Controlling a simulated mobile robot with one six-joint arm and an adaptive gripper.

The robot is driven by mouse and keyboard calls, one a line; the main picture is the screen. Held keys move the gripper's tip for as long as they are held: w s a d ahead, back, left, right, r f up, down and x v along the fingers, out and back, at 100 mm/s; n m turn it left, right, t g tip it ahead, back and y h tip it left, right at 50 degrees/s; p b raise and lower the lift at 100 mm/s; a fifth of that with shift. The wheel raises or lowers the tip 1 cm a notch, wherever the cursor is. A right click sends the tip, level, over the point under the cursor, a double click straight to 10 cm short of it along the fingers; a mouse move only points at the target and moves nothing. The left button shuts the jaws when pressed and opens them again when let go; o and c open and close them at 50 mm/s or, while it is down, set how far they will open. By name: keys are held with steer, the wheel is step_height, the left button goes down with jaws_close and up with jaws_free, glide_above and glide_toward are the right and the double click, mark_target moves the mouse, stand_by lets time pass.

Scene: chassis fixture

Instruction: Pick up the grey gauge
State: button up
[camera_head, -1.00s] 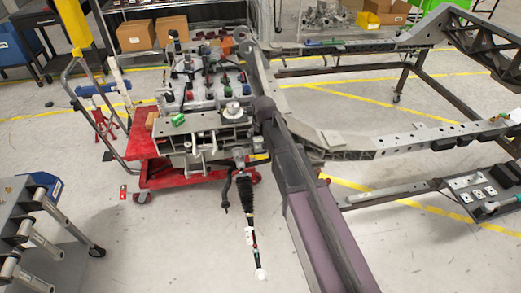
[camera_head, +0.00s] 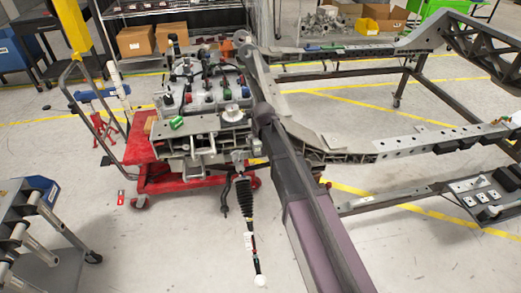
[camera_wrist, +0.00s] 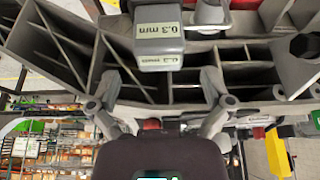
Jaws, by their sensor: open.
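The grey gauge (camera_wrist: 158,48) shows in the wrist view as a block with white labels reading "0.3 mm". It sits at the upper middle, against a ribbed grey metal frame. My gripper (camera_wrist: 160,92) is open, with one finger on each side of the picture and the gauge between and beyond them. Nothing is between the fingertips. In the head view my arm reaches up to the fixture, and I cannot make out the gauge or the fingers there.
The ribbed grey frame (camera_wrist: 70,50) surrounds the gauge closely in the wrist view. In the head view a red cart (camera_head: 165,182) carries the crowded fixture, and the long chassis rail (camera_head: 430,138) runs to the right. A grey cart (camera_head: 40,240) stands at lower left. Open floor lies between.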

mark_target(258, 142)
steer(key=shift+b+x, duration=2)
steer(key=shift+x, duration=0.4)
steer(key=shift+r, duration=0.1)
steer(key=c, duration=1.3)
steer(key=shift+c, duration=0.2)
steer(key=shift+w+r, duration=0.1)
steer(key=shift+r, duration=0.05)
step_height(258, 142, up, 3)
steer(key=p, duration=0.4)
steer(key=shift+r, duration=0.25)
steer(key=s+d+r+p, duration=0.1)
steer(key=s+d, duration=0.2)
steer(key=s, duration=1.2)
steer(key=shift+s, duration=0.35)
steer(key=shift+d+r, duration=0.1)
steer(key=shift+d, duration=0.05)
